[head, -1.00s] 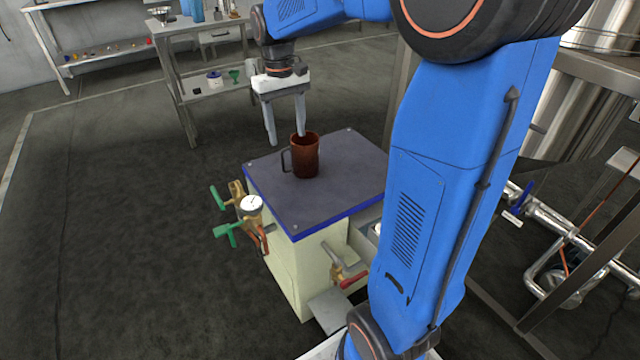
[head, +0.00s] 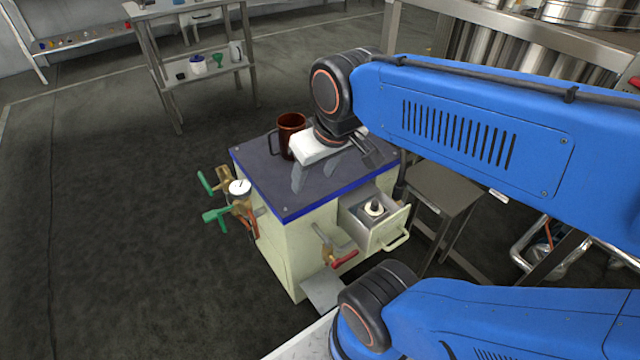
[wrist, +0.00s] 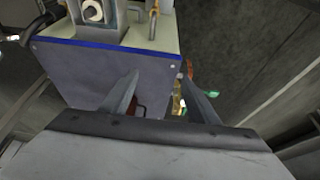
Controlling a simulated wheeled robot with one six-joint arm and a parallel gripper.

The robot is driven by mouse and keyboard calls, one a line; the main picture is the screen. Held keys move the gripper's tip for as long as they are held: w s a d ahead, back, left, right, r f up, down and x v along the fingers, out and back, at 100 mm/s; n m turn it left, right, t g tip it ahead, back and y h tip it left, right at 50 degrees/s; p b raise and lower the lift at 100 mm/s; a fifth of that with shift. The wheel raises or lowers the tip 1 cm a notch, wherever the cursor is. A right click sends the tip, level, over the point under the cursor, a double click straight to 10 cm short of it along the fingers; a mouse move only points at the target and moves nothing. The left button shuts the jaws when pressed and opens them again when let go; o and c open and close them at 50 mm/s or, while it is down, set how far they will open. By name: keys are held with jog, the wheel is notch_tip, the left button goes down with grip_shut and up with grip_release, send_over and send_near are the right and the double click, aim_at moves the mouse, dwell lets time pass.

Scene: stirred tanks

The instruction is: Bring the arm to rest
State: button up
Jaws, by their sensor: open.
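My gripper (head: 335,172) is open and empty, low over the dark top of the cabinet (head: 264,182) in the head view. Its pale body is just right of the brown mug (head: 291,134), which stands upright on that top. I cannot tell whether they touch. In the wrist view the two fingers (wrist: 165,88) are spread apart, with the cabinet top (wrist: 90,70) beyond them. A small reddish-brown part of the mug (wrist: 140,110) shows by the left finger; the rest is hidden. My blue arm is folded across the right of the head view.
A gauge (head: 240,187) and green-handled valves (head: 214,215) stick out at left, a red-handled valve (head: 343,259) in front. A shelved table (head: 205,75) stands behind. The floor at left is clear.

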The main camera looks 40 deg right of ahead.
jog(key=shift+s+a+f+t, duration=0.15)
jog(key=shift+s+f, duration=0.2)
jog(key=shift+s, duration=0.2)
jog(key=shift+s+d+f+t, duration=0.15)
jog(key=shift+s+f, duration=0.15)
jog(key=shift+s, duration=0.2)
jog(key=shift+a, duration=0.1)
dwell(0.6)
